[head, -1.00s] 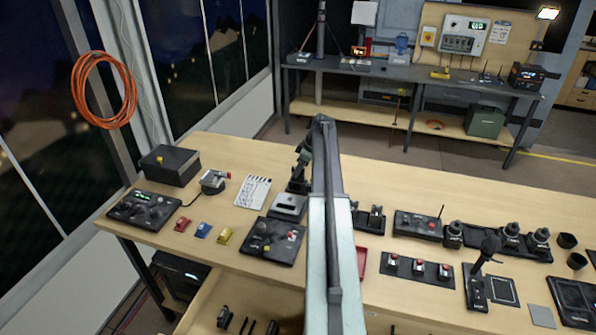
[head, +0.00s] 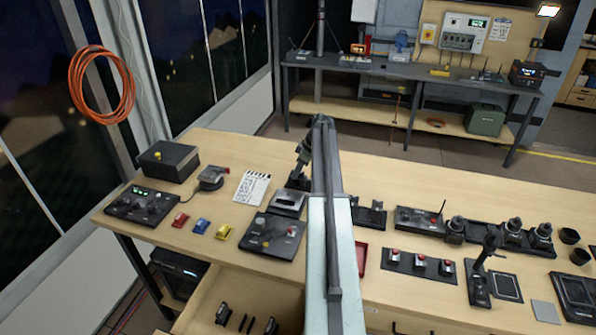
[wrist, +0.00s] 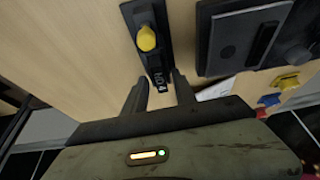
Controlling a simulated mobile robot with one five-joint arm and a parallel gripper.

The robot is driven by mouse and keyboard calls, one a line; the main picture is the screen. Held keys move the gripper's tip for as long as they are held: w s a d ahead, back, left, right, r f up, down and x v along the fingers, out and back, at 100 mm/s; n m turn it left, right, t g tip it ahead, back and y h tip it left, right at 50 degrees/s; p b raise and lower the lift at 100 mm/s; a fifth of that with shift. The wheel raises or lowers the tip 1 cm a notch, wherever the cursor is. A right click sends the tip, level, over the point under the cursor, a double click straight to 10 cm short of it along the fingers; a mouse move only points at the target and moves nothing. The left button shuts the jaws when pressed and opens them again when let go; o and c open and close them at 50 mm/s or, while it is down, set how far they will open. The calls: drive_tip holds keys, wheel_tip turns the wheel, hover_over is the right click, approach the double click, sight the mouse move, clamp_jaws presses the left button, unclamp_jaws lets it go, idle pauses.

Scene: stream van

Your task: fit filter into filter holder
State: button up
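I cannot tell for sure which items are the filter and the filter holder. A small plain grey square plate (head: 546,311) lies flat at the front right of the bench in the head view. To its left lies a dark square with a light outline (head: 506,287), beside an upright black handle. My gripper (wrist: 161,76) shows in the wrist view with its two dark fingers apart. Beyond the fingertips is a black strip with a yellow knob (wrist: 146,40) and a white-lettered end. I see nothing clearly held. In the head view my arm hides part of the bench.
The wooden bench (head: 215,255) carries a dark box (head: 168,161), a clapperboard (head: 252,188), several coloured blocks and control panels. A red tray (head: 361,258) is partly behind my arm. An open drawer (head: 250,295) holds small dark parts. A second bench stands at the back.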

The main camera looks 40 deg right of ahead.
idle(0.3)
drive_tip(key=p+v, duration=0.7)
drive_tip(key=shift+r, duration=0.35)
drive_tip(key=shift+s+d, duration=0.1)
